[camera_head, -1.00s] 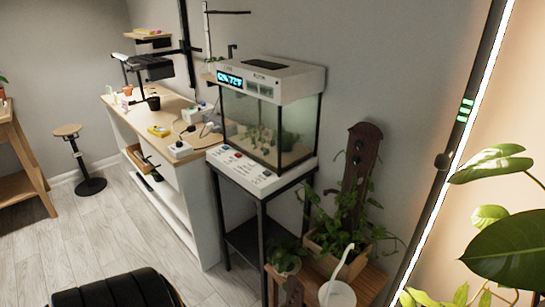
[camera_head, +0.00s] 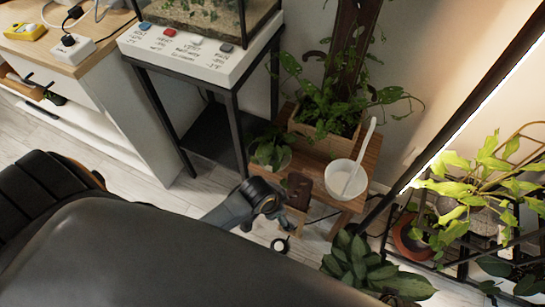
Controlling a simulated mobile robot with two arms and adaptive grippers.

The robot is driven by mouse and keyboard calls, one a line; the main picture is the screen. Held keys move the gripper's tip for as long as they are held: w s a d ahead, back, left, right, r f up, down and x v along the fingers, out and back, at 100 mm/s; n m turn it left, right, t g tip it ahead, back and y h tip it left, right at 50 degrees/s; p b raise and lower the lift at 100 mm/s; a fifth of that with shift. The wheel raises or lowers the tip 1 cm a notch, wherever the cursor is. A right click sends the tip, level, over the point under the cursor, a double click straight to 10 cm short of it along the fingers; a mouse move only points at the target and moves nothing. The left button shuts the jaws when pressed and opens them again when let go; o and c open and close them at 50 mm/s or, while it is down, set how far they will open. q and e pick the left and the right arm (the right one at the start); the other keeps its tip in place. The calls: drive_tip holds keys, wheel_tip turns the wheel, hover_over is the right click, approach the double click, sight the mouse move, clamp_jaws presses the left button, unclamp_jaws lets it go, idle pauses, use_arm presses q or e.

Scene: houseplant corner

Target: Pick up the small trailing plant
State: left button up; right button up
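A small leafy plant in a small pot (camera_head: 270,153) stands at the left end of the low wooden stand (camera_head: 375,160). A larger trailing plant (camera_head: 330,105) grows from a wooden box (camera_head: 312,143) behind it, its stems spreading right. My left arm enters from the lower left. A grey jointed part past it seems to be my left gripper (camera_head: 277,212), in front of and below the small pot, apart from it. Its fingers are small and partly hidden, so their opening is unclear. My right gripper is not in view.
A white bowl (camera_head: 340,178) with a long pale handle sits on the stand. A brown block (camera_head: 299,190) is at its front edge. A broad-leaved plant (camera_head: 362,268) is below, a rack of plants right. A black-framed table (camera_head: 235,105) stands left.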

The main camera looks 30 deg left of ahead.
use_arm(q)
drive_tip(key=w+d+r+m+h+b, duration=0.1)
drive_tip(key=d+r+m+b, duration=0.25)
drive_tip(key=r, duration=0.55)
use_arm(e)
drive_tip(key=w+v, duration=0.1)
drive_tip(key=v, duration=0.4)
use_arm(q)
drive_tip(key=m+g+y+b, duration=0.1)
drive_tip(key=m+y, duration=0.4)
drive_tip(key=m, duration=1.1)
approach(273, 147)
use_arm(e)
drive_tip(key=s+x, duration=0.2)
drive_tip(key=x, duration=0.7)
use_arm(q)
drive_tip(key=b+x, duration=0.2)
drive_tip(key=x, duration=0.2)
drive_tip(key=shift+d, duration=0.15)
drive_tip(key=b+x, duration=0.2)
drive_tip(key=x, duration=0.3)
drive_tip(key=shift+w+a+f, duration=0.1)
drive_tip(key=shift+a+f, duration=0.1)
drive_tip(key=shift+f, duration=0.1)
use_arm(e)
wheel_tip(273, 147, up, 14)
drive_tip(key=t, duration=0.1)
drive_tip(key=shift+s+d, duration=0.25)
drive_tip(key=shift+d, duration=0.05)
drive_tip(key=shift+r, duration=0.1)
